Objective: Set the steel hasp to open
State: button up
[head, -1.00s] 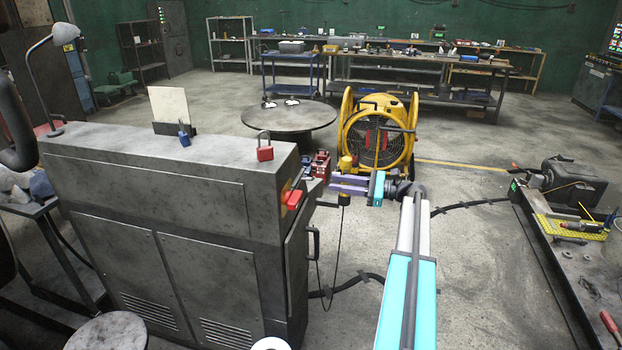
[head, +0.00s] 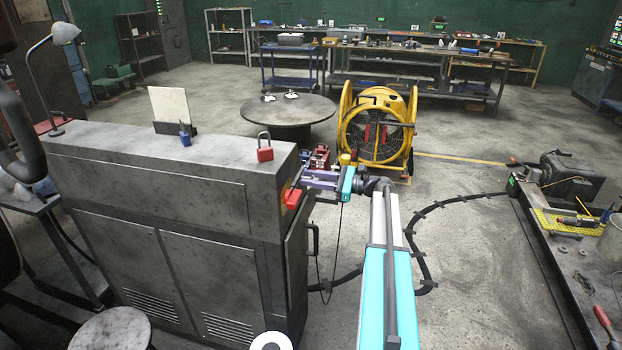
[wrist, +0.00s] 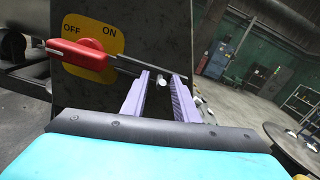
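In the wrist view a thin grey metal bar, which looks like the steel hasp (wrist: 134,69), runs from beside the red switch handle (wrist: 82,57) toward my fingertips. The handle sits on a yellow OFF/ON plate (wrist: 104,37). A small round light-grey end (wrist: 162,82) shows between my fingers; I cannot tell if it belongs to the hasp. My gripper (wrist: 164,78) has two purple fingers, apart, with a gap on each side of that end. In the head view my gripper (head: 308,180) is beside the cabinet's right end, near the red handle (head: 293,199); the hasp is not clear there.
The grey cabinet (head: 150,190) carries a red padlock (head: 265,154) and a blue padlock (head: 184,139) on top. A yellow fan (head: 378,130) stands behind my arm, and a round table (head: 285,108) stands farther back. A black cable (head: 425,230) lies on the floor at right.

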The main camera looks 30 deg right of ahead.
grip_shut()
jog(key=shift+w+d, duration=1.05)
jog(key=shift+d, duration=0.15)
grip_release()
jog(key=shift+w, duration=0.1)
jog(key=shift+d, duration=0.1)
